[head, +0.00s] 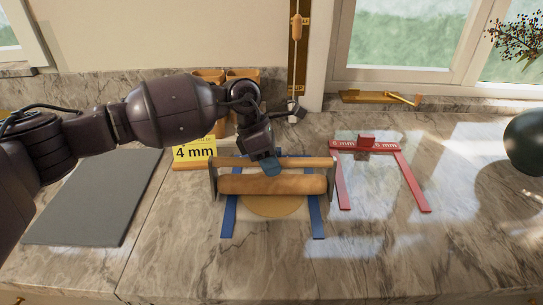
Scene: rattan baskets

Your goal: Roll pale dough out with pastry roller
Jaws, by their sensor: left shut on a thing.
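The pastry roller (272,184) has a wooden cylinder, grey side brackets and a wooden grip bar above. It lies crosswise over two blue strips (318,212). My left gripper (268,164) reaches in from the left and is shut on the roller's grip bar, near its middle. The pale dough (272,207) is a flat, rounded sheet between the blue strips. The roller covers its far part, so its full outline is hidden. My right gripper is not in view.
A yellow "4 mm" sign (195,152) stands at the back left of the roller. A red frame marked 6 mm (341,185) lies to the right. A dark grey board (95,198) lies at left. A dark round object (526,142) is at far right. The front counter is clear.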

